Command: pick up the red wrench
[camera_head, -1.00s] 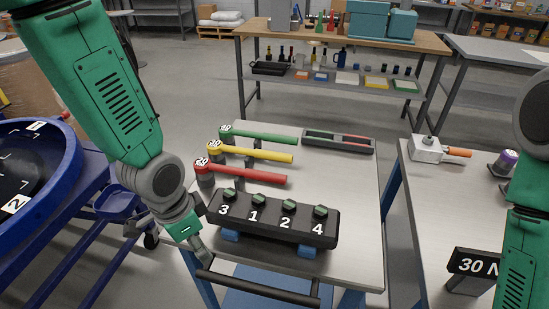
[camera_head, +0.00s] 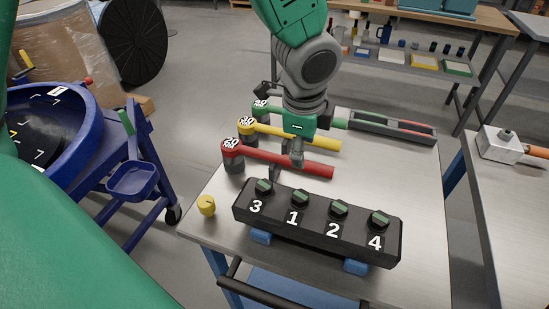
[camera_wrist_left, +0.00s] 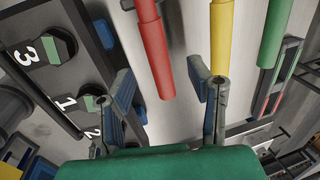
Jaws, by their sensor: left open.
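The red wrench (camera_head: 318,169) lies on the metal cart top behind the black numbered block, its "20" head at the left and its handle pointing right. My left gripper (camera_head: 287,160) is open over the handle, pointing down. In the left wrist view the red handle (camera_wrist_left: 152,45) runs between the two open fingers of the left gripper (camera_wrist_left: 168,85), its end near their tips. I cannot tell whether the fingers touch it. The right gripper is out of view.
A yellow-handled wrench (camera_head: 325,144) lies close behind the red one, and a green one (camera_head: 259,106) farther back. The black block (camera_head: 317,226) with several knobs stands in front. A yellow knob (camera_head: 206,205) sits left of the block. A grey tray (camera_head: 391,130) lies behind.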

